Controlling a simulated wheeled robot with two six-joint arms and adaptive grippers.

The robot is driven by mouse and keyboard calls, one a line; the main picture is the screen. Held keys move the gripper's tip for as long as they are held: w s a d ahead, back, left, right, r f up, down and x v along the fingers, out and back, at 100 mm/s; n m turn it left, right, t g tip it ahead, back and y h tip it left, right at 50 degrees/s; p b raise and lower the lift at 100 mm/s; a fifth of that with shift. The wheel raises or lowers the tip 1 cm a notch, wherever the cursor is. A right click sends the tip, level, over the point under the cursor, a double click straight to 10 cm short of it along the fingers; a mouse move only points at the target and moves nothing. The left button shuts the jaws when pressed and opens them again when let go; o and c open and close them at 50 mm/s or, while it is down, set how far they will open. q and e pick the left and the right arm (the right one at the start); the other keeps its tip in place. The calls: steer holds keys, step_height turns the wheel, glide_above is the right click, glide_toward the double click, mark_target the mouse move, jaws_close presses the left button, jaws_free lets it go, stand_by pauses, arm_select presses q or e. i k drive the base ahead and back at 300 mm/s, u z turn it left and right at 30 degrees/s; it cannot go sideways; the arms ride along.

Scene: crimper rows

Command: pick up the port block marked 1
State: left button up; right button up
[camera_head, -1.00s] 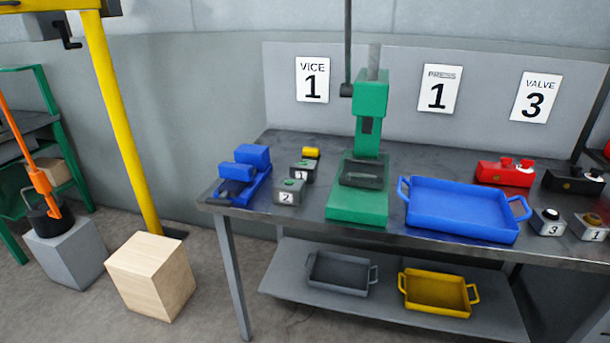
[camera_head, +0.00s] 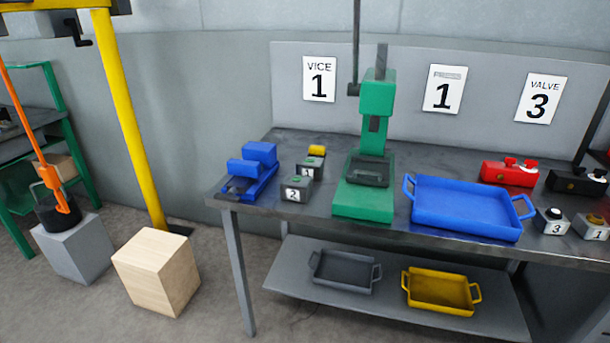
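Near the table's left part, a small grey block with a green top (camera_head: 309,167) has a small label that looks like a 1, though it is hard to read. In front of it stands a similar grey block marked 2 (camera_head: 296,189). At the right edge, a grey block marked 1 with a yellowish knob (camera_head: 592,228) stands beside a grey block marked 3 with a dark, white-topped knob (camera_head: 552,222). I cannot tell for certain which kind is the port block. Neither of my grippers is in view.
A blue vice (camera_head: 250,172) stands left of the small blocks, a yellow piece (camera_head: 317,151) behind them, and a green press (camera_head: 364,203) to their right. A blue tray (camera_head: 468,208) and red valve (camera_head: 508,172) are further right. A wooden cube (camera_head: 156,273) stands on the floor.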

mark_target(310, 166)
steer(key=k, duration=0.6)
steer(key=z, duration=0.95)
steer(key=i, duration=1.5)
steer(key=u, duration=0.35)
